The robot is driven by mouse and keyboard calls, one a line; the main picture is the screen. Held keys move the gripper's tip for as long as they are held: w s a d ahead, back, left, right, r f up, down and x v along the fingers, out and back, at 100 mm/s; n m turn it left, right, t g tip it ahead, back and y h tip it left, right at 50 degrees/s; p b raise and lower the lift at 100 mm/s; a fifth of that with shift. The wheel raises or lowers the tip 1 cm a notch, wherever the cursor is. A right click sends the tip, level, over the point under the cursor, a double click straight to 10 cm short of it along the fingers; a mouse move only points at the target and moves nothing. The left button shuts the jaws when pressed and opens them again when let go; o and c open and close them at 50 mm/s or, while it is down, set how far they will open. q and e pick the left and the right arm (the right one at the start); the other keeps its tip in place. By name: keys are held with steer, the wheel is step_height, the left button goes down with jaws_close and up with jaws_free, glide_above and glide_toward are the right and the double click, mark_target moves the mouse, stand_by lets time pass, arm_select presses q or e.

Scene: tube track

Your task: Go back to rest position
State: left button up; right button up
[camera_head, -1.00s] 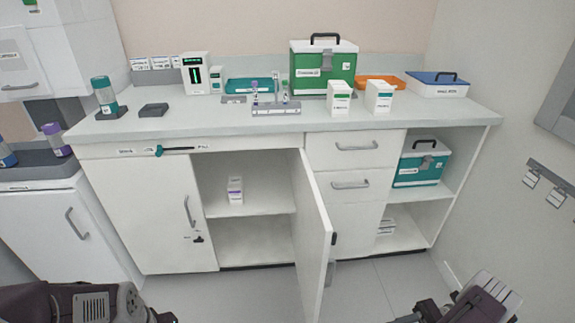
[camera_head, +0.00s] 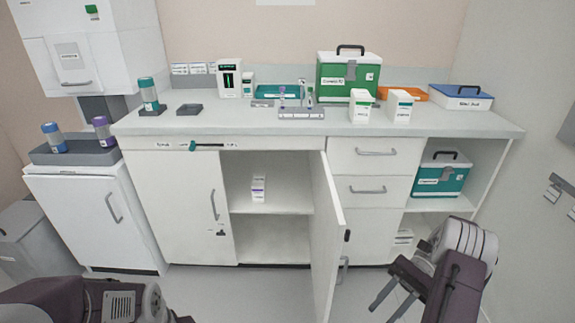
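My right gripper (camera_head: 383,296) is at the bottom right, in front of the open cabinet door and the drawers. Its two dark fingers point down and left, stand apart and hold nothing. My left arm comes in at the bottom left; its wrist shows, but its fingers are cut off by the lower picture edge. The white counter (camera_head: 330,131) stands ahead, beyond both arms. The cabinet door (camera_head: 327,240) stands open toward me. A small white box (camera_head: 258,188) sits on the shelf inside.
On the counter stand a green case (camera_head: 335,90), white boxes (camera_head: 362,106), a tube rack (camera_head: 301,113) and a blue-lidded box (camera_head: 460,97). A teal case (camera_head: 440,175) sits on the right shelf. A grey bin (camera_head: 25,245) is at far left. Floor shows before the cabinets.

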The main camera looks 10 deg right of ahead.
steer(key=s+a+r+n+t+h, duration=0.1)
steer(key=s+a+n+t+h, duration=0.25)
steer(key=a+n+h, duration=0.9)
steer(key=w+d+f+t, duration=0.1)
steer(key=w+f+t, duration=0.3)
steer(key=t, duration=0.1)
step_height(320, 180, up, 29)
steer(key=p, duration=2.8)
steer(key=shift+s+f+m+g+p, duration=0.2)
steer(key=shift+s+m+g+p, duration=0.15)
steer(key=shift+m, duration=0.1)
steer(key=shift+d, duration=0.1)
